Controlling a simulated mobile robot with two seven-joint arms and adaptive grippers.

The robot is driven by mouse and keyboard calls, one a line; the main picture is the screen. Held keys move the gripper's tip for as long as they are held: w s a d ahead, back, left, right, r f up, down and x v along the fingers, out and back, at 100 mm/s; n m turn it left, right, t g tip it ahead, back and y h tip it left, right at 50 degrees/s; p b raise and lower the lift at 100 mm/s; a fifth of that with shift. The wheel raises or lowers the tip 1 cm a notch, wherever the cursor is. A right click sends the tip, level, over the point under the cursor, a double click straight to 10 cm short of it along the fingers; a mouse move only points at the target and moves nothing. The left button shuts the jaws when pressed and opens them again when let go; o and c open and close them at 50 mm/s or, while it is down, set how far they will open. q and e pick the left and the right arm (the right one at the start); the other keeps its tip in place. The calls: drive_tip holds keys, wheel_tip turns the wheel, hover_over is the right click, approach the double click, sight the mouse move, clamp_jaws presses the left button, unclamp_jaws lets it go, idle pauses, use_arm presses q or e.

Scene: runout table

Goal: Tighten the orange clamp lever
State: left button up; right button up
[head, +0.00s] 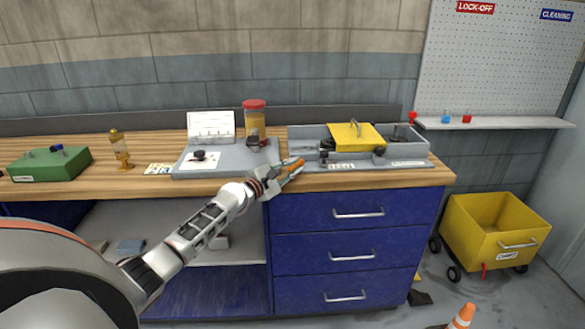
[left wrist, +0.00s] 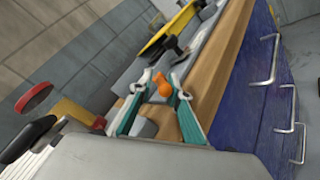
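The orange clamp lever (head: 293,167) shows at the front edge of the workbench, partly covered by my left gripper (head: 291,170). In the left wrist view its rounded orange end (left wrist: 163,86) lies between the two teal-edged fingers of my left gripper (left wrist: 160,77). The fingers are drawn in to a narrow gap around it, and the orange end sits close to the right finger. I cannot tell whether both fingers press on it. The lever's base is hidden. My right gripper is not in view.
Behind the gripper are a grey plate (head: 233,156) with a black knob and a red-lidded jar (head: 255,118). To the right is a grey tray (head: 305,133) with a yellow cover (head: 353,138). Blue drawers (head: 330,250) with handles lie below. A yellow cart (head: 490,235) stands right.

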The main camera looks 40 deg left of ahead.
use_arm(q)
drive_tip(key=shift+s, duration=0.1)
drive_tip(key=s+a, duration=0.1)
drive_tip(key=s, duration=1)
drive_tip(key=shift+s+a, duration=0.15)
drive_tip(key=shift+s, duration=0.25)
drive_tip(key=s+d+f+m+g+h, duration=0.1)
drive_tip(key=s+d+f+m+g, duration=0.1)
drive_tip(key=s+d+f+m, duration=0.6)
drive_tip(key=s+d+f+m+g+h, duration=0.15)
drive_tip(key=s+d+f+m, duration=0.35)
drive_tip(key=d+f, duration=0.65)
drive_tip(key=s+d+f+m+g+y, duration=0.1)
drive_tip(key=s+d+f+m+g, duration=0.1)
drive_tip(key=s+d+f+m, duration=0.3)
drive_tip(key=s+d+f+m+g, duration=0.2)
drive_tip(key=s+d+f+m, duration=0.3)
drive_tip(key=s, duration=0.8)
drive_tip(key=d+m, duration=0.3)
drive_tip(key=m, duration=0.2)
drive_tip(key=shift+s+d+f+y, duration=0.25)
drive_tip(key=shift+s+f+y, duration=0.05)
drive_tip(key=shift+f+y, duration=0.1)
